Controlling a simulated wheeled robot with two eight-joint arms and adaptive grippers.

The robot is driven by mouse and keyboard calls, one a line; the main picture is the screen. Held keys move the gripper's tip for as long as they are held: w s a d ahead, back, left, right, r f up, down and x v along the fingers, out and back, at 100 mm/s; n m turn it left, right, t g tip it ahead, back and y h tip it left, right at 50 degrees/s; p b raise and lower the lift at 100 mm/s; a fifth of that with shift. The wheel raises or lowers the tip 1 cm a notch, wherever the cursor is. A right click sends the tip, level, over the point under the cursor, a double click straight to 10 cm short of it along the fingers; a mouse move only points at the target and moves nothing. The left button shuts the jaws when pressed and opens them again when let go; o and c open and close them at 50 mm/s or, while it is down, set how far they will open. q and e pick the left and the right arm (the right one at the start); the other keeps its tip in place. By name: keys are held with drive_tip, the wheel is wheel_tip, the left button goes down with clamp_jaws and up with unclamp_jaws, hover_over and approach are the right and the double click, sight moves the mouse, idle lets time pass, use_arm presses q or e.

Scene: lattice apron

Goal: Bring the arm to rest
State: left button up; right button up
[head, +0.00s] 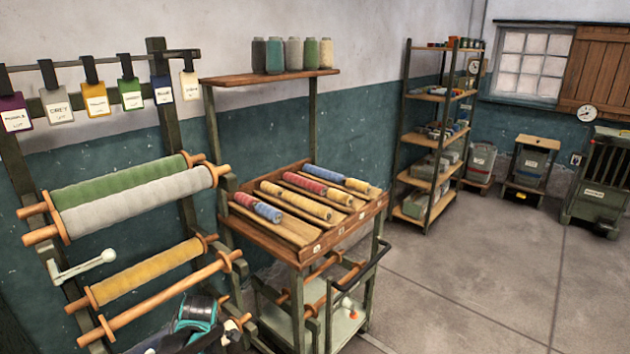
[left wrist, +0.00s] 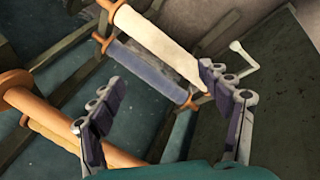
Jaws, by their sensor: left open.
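My left gripper (left wrist: 162,108) is open, with its two dark finger pads wide apart and nothing between them that it holds. In the left wrist view a roller with a cream roll (left wrist: 160,40) and a roller with a blue-grey roll (left wrist: 145,68) lie beyond the fingers. Another wooden roller (left wrist: 45,125) passes at the left, close to the left finger. In the head view part of my left arm, teal and black (head: 195,315), shows at the bottom beside the roller rack. Its fingertips cannot be made out there. My right gripper is not in view.
The rack holds a green roll (head: 120,182), a grey roll (head: 140,199), a yellow roll (head: 150,270) and a bare roller (head: 165,298). A white crank (head: 85,266) sticks out. A spool cart (head: 300,235) stands right of it. The floor (head: 470,270) farther right is clear.

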use_arm(q)
drive_tip(key=s+d+r+m+h, duration=0.1)
drive_tip(key=s+d+r+m, duration=0.1)
drive_tip(key=s+d+m, duration=0.2)
drive_tip(key=s+d+r+m+t+h, duration=0.1)
drive_tip(key=s+d+r+m, duration=0.2)
drive_tip(key=s+m, duration=0.5)
drive_tip(key=s+d+r+m+t+h, duration=0.1)
drive_tip(key=s+d+r+m, duration=0.1)
drive_tip(key=s+d+m, duration=0.3)
drive_tip(key=s+m, duration=0.2)
drive_tip(key=s, duration=0.2)
drive_tip(key=shift+s+r, duration=0.2)
drive_tip(key=shift+r, duration=0.15)
